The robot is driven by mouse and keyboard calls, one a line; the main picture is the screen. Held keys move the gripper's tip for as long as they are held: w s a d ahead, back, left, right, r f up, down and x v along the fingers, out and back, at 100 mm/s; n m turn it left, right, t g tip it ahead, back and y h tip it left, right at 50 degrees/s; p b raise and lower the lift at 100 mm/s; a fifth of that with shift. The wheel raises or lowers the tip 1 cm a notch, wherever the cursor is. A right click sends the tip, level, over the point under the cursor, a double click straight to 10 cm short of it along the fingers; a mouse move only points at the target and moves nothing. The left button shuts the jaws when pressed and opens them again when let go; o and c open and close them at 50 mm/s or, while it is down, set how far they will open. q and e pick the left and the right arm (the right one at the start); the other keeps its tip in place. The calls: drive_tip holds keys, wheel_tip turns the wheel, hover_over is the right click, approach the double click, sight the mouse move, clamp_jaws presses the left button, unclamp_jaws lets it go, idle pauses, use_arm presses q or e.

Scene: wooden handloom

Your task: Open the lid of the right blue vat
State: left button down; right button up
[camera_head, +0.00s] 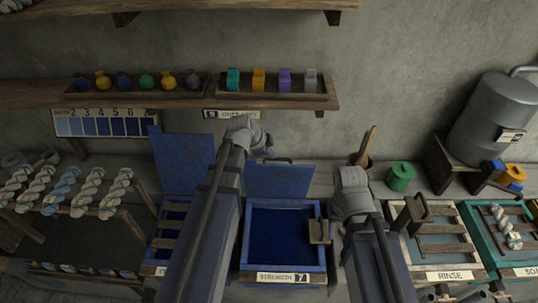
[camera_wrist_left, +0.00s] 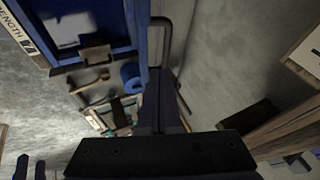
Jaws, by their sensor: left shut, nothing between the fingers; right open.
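The right blue vat (camera_head: 324,262) stands at the bottom middle, with dark blue liquid inside and a "STRENGTH 7" label on its front. Its blue lid (camera_head: 280,180) stands raised at the back edge, so the vat is open. In the left wrist view the vat (camera_wrist_left: 70,62) is at the upper left, with the lid (camera_wrist_left: 143,30) seen nearly edge-on and a dark bar handle (camera_wrist_left: 166,22) on it. My left gripper (camera_head: 268,150) is behind the lid's top edge, its fingers shut and empty near the handle; contact is unclear. My right arm is right of the vat; its fingers are hidden.
Another blue vat with its lid (camera_head: 182,160) raised stands to the left. A small brown block (camera_head: 319,232) sits at the right vat's right rim. A green spool (camera_head: 400,176) and the rinse vat (camera_head: 445,248) are to the right. Shelves run along the wall.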

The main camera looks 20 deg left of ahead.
sight(277, 159)
use_arm(q)
drive_tip(key=b+x, duration=0.5)
drive_tip(key=x, duration=0.2)
drive_tip(key=shift+f, duration=0.15)
drive_tip(key=shift+w, duration=0.2)
drive_tip(key=w+a+g+p, duration=0.1)
drive_tip(key=w+a, duration=0.1)
drive_tip(key=w, duration=0.4)
drive_tip(key=shift+w+r, duration=0.15)
drive_tip(key=shift+r, duration=0.25)
